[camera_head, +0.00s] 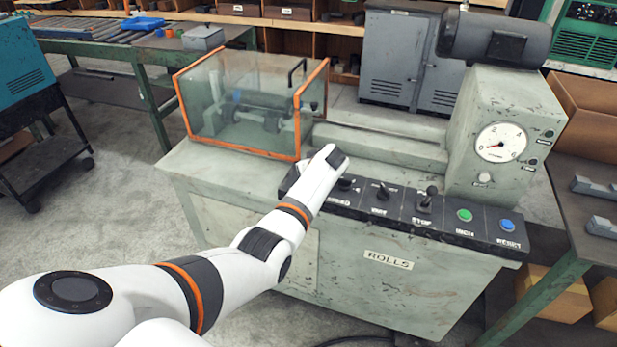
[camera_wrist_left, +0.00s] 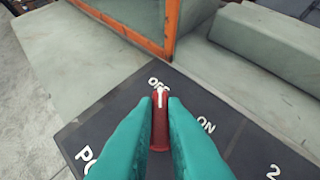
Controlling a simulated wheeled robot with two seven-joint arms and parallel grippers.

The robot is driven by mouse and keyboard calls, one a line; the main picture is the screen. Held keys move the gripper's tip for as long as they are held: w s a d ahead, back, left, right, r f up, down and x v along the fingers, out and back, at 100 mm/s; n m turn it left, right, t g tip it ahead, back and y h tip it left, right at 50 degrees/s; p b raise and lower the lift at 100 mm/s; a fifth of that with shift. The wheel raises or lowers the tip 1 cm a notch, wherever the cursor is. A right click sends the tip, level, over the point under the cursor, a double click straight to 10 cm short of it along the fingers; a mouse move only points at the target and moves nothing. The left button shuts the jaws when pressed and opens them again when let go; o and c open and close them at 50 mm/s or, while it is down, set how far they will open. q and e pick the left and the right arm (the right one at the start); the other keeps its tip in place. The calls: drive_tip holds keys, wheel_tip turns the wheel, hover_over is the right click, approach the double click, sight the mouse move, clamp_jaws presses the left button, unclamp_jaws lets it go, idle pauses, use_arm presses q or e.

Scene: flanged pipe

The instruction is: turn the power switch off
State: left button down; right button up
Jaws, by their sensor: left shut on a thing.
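The power switch is a red knob (camera_wrist_left: 159,130) with a white pointer line on the dark control panel (camera_wrist_left: 110,120). My left gripper (camera_wrist_left: 160,102) is shut on the knob, one teal finger on each side. The white line points up toward the OFF label; the ON label lies to its right. A partly covered label starting with "PO" is at lower left. In the head view my left arm reaches to the left end of the panel (camera_head: 455,232), and hides the switch and the fingertips. My right gripper is in neither view.
Right along the panel stand black knobs and a lever (camera_head: 427,199), then a green button (camera_head: 465,215) and a blue button (camera_head: 507,225). A clear guard box with orange edges (camera_head: 250,105) stands behind the switch. A gauge (camera_head: 501,143) is at right.

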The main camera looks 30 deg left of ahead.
use_arm(q)
drive_tip(key=shift+d+f+n+b, duration=0.1)
drive_tip(key=shift+n+b, duration=0.2)
idle(0.4)
drive_tip(key=c, duration=1.5)
unclamp_jaws()
drive_tip(key=v, duration=1.2)
drive_tip(key=shift+w+d, duration=0.15)
drive_tip(key=shift+w, duration=0.05)
